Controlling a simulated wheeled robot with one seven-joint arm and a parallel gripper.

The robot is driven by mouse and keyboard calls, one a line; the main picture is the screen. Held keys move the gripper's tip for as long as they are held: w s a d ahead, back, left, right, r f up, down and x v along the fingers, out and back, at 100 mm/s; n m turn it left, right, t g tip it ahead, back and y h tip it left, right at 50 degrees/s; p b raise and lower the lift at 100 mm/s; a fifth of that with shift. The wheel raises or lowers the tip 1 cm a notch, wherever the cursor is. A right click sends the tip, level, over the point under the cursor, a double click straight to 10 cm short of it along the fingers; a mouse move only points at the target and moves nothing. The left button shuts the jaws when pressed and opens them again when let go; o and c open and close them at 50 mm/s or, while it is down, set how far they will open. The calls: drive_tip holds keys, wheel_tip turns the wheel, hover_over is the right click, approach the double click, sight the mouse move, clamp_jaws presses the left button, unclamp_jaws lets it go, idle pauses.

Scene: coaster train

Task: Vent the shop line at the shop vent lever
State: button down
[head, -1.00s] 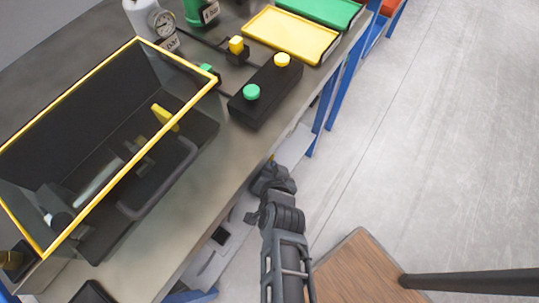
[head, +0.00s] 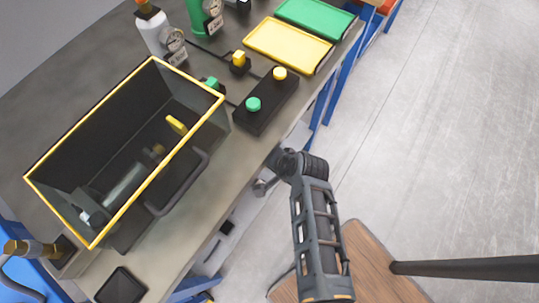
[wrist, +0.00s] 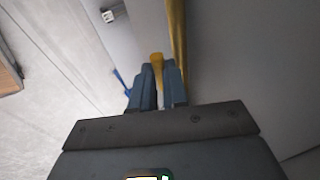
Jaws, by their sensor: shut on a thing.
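My gripper (wrist: 158,82) is shut on a small yellow handle (wrist: 157,59), whose top shows between the fingertips in the wrist view. It looks like a lever's grip, but no label is readable, and its lower part is hidden by the fingers. In the head view my gripper (head: 264,187) is beside the front edge of the workbench (head: 211,214), lower than the top. The yellow handle cannot be made out there.
A yellow-rimmed clear box (head: 125,86) stands on the bench. Beside it are a black block (head: 264,104) with green and yellow knobs, a small yellow valve (head: 239,61) and a yellow tray (head: 288,45). A wooden stool or table (head: 365,262) is close to my arm.

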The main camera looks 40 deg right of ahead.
idle(0.4)
drive_tip(key=c, duration=1.1)
unclamp_jaws()
drive_tip(key=shift+r, duration=0.1)
